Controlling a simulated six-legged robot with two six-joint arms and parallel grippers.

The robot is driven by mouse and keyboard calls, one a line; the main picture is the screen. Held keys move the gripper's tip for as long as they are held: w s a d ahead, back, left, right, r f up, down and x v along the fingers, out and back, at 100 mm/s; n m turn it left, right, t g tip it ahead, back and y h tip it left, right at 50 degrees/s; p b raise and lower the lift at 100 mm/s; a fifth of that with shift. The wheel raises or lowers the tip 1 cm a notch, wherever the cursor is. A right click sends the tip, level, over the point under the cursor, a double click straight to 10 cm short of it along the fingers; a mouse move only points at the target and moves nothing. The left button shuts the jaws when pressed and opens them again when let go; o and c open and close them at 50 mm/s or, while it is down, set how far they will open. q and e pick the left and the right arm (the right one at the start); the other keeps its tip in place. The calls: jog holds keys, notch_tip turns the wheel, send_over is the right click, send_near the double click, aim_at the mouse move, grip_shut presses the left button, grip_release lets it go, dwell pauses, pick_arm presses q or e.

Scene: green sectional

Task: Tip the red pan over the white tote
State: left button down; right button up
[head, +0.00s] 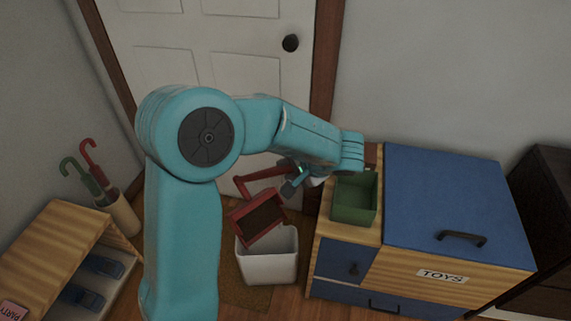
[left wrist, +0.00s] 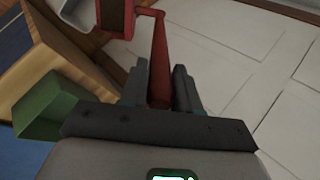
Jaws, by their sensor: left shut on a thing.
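The red pan (head: 258,219) is tilted in the air above the white tote (head: 268,262), its dark inside facing me. My left gripper (head: 294,182) is shut on the pan's red handle. In the left wrist view the handle (left wrist: 160,60) runs up from between the two fingers (left wrist: 161,88) to the pan (left wrist: 114,18) at the top. A part of the white tote (left wrist: 76,14) shows at the upper left there. The tote stands on the floor; I cannot see whether anything lies in it. My right gripper is in neither view.
A green open bin (head: 355,197) sits on the wooden toy cabinet (head: 442,276) right of the tote. A low shelf (head: 48,245) with shoes and an umbrella holder (head: 122,212) stand at left. A white door (head: 215,60) is behind.

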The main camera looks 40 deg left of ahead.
pick_arm(q)
jog(key=shift+d+f+y+b, duration=1.3)
jog(key=shift+d+f+b, duration=1.2)
jog(key=shift+d, duration=2.25)
jog(key=shift+d+f+y+b, duration=1.3)
jog(key=shift+d+f+b, duration=1.15)
jog(key=shift+d, duration=2.25)
jog(key=a+r+h+p, duration=0.1)
jog(key=a+r+p, duration=0.2)
jog(key=a, duration=0.3)
jog(key=a+r+h+p, duration=0.2)
jog(key=a+r+p, duration=0.1)
jog(key=a, duration=0.4)
jog(key=a+r+h+p, duration=0.2)
jog(key=a+r+p, duration=0.1)
jog(key=a+r, duration=0.2)
jog(key=shift+a+r, duration=0.25)
jog(key=shift+a, duration=0.5)
jog(key=shift+f, duration=0.1)
